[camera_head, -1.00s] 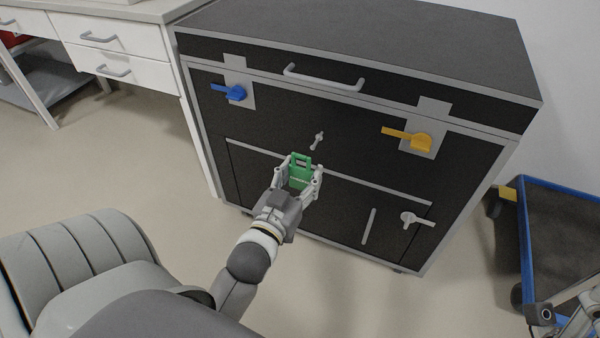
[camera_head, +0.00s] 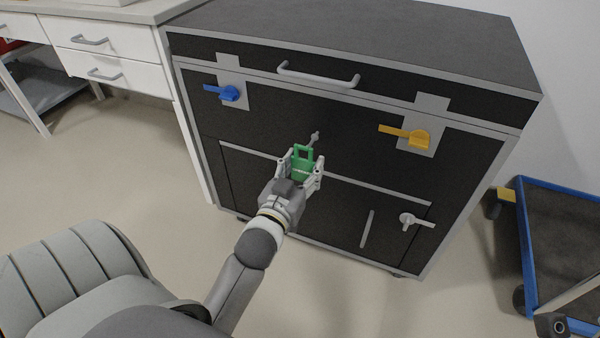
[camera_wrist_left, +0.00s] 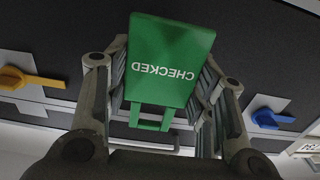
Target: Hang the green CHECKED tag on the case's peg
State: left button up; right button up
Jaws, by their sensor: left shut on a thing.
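The green CHECKED tag (camera_head: 302,168) is held in front of the black case (camera_head: 270,125), with its open loop handle upward. It also shows large in the left wrist view (camera_wrist_left: 168,62), its white lettering upside down there. My left gripper (camera_head: 301,172) is shut on the tag's sides. The small metal peg (camera_head: 314,136) sticks out of the case front, just above and slightly right of the tag's loop. In the head view the loop lies close below the peg; I cannot tell whether they touch. The peg is not visible in the left wrist view.
The case carries a blue latch (camera_head: 228,93), a yellow latch (camera_head: 418,139), a top handle (camera_head: 318,76) and a lower-right grey knob (camera_head: 408,219). A blue-edged cart (camera_head: 524,250) stands at the right, white drawers (camera_head: 95,70) at the left.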

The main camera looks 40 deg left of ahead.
aim_at(317, 147)
pick_arm(q)
jog(key=shift+b+x, duration=0.85)
jog(key=shift+x, duration=1.2)
jog(key=shift+w+a+f, duration=0.1)
jog(key=shift+w+f, duration=0.2)
jog(key=shift+w, duration=0.15)
jog(key=shift+w+f, duration=0.25)
jog(key=shift+w, duration=0.05)
jog(key=shift+f+p, duration=0.1)
jog(key=shift+p, duration=0.2)
jog(key=o, duration=0.9)
jog(key=v, duration=1.2)
jog(key=shift+a, duration=0.1)
